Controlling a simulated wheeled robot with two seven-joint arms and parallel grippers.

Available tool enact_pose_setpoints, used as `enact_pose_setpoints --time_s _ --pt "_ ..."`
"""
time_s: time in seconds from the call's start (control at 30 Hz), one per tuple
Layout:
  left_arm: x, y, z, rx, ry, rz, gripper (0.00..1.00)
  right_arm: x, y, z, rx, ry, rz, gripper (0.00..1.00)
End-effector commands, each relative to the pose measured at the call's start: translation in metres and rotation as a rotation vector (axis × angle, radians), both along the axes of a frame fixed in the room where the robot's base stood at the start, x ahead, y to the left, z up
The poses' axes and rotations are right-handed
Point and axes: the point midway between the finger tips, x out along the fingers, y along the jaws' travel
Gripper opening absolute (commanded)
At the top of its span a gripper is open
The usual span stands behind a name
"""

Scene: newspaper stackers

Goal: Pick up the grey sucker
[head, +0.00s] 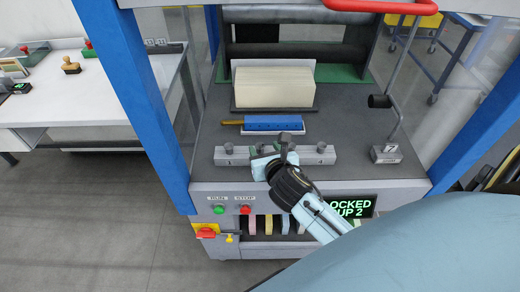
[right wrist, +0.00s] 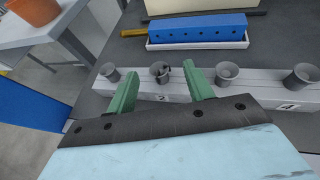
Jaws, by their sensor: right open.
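Several small grey suckers stand cup-up in a row on a light grey bar (right wrist: 253,90). The second grey sucker from the left (right wrist: 160,72) shows between my right gripper's fingers in the right wrist view, with a small dark piece at its rim. Other grey suckers (right wrist: 109,75) (right wrist: 227,72) (right wrist: 303,75) stand to either side. My right gripper (right wrist: 163,72), with green fingers, is open and empty close to the bar; I cannot tell whether it touches. In the head view my right gripper (head: 275,157) covers part of the bar (head: 240,156). My left gripper is not seen.
Behind the bar lie a blue block (head: 273,123) in a white tray and a cream stack (head: 274,88). A blue post (head: 138,95) stands left. Run and stop buttons (head: 245,210) and a lit display (head: 350,206) are in front. A crank (head: 380,101) stands right.

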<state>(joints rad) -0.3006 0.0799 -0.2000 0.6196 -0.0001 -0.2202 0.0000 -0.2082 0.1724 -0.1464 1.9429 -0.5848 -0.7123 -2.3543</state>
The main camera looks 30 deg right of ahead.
Motion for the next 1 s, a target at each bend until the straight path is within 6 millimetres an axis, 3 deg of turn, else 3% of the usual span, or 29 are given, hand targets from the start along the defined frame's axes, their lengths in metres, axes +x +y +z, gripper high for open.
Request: enact_pose_setpoints --time_s 0.33,0.63,1.0 --pt "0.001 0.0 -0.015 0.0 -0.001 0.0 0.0 0.038 -0.007 -0.027 0.001 0.0 -0.002 0.52" --pt "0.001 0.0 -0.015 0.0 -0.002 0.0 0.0 0.043 -0.009 -0.028 0.0 0.001 0.0 0.52" --pt "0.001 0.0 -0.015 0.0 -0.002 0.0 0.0 0.042 -0.009 -0.028 0.0 0.001 0.0 0.05"
